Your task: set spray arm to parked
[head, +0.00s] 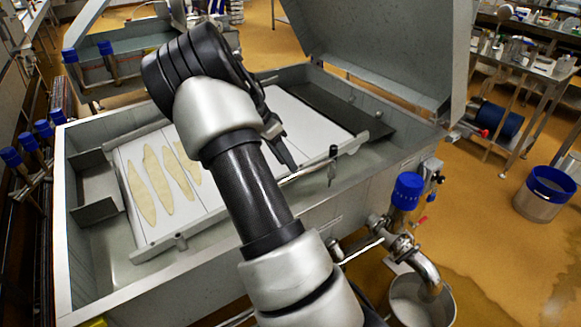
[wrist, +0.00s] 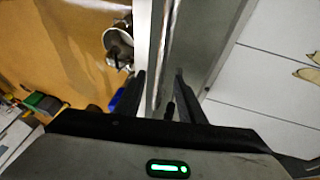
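An open steel vat (head: 185,283) fills the middle of the head view. A thin upright rod with a black grip (head: 333,152) stands at its near side, right of my gripper; I cannot tell whether it belongs to the spray arm. A light bar (head: 352,144) runs along the near edge of the white plates; my arm hides its middle. My gripper (head: 283,150) hangs over the vat's near side. In the wrist view my gripper (wrist: 160,85) has its fingers apart, with the vat's rim (wrist: 158,50) showing between them. A small dark upright piece (wrist: 170,108) also shows there, unclear what.
White plates (head: 140,170) with several pale flat pieces (head: 157,178) lie in the vat. A raised lid (head: 375,50) stands behind. A blue-topped valve (head: 407,190) and pipe lead to a bucket (head: 422,302) at the right. The yellow floor beyond is partly clear.

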